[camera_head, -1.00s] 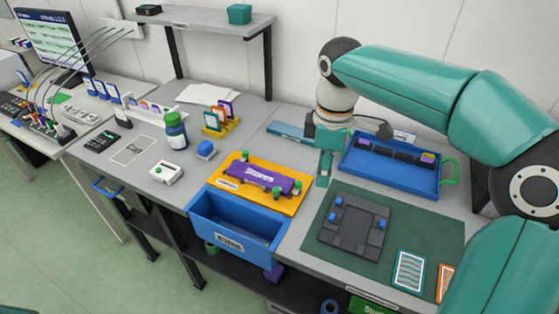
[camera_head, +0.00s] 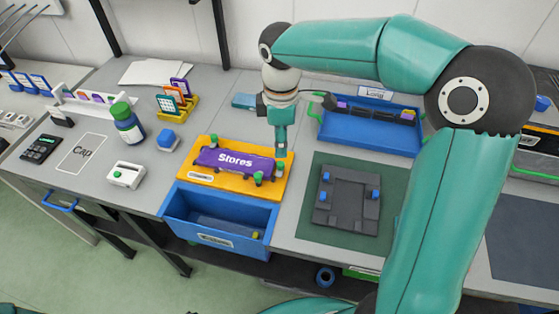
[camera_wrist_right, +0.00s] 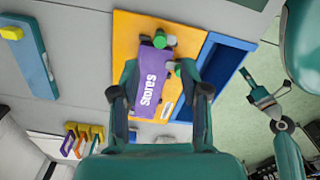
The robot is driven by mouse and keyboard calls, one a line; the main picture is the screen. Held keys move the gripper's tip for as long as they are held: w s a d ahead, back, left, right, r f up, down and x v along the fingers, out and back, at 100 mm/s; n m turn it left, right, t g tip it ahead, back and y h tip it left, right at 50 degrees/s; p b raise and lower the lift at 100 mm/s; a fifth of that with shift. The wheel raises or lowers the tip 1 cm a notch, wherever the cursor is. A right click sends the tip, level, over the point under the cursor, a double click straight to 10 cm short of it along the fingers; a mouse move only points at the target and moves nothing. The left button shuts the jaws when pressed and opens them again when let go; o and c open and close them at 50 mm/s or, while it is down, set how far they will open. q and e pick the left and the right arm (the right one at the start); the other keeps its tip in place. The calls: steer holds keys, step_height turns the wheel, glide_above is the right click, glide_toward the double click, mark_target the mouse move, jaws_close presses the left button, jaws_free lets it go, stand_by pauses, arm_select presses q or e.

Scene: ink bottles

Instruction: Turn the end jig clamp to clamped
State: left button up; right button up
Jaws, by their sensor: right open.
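The orange jig (camera_head: 190,177) holds a purple "Stores" plate (camera_head: 228,160) lying flat. A green-knobbed clamp, which I take as the end jig clamp (camera_head: 281,170), stands at the plate's right end. Another green clamp (camera_head: 258,178) is at the front edge. The wrist view shows the end clamp (camera_wrist_right: 160,41) ahead of my fingers and the front clamp (camera_wrist_right: 177,68) near one fingertip. My right gripper (camera_head: 281,154) points down above the jig's right end. In the wrist view it (camera_wrist_right: 158,70) is open and empty. Part of my left gripper (camera_wrist_right: 268,102) seems to show, its jaws unclear.
A blue open drawer box (camera_head: 222,215) sits in front of the jig. A green mat (camera_head: 310,225) with a dark fixture (camera_head: 345,205) lies right, a blue tray (camera_head: 370,135) behind it.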

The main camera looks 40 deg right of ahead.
mark_target(281, 164)
step_height(281, 164, down, 8)
steer(key=shift+r, duration=0.1)
stand_by(0.4)
jaws_close()
steer(key=shift+a, duration=0.15)
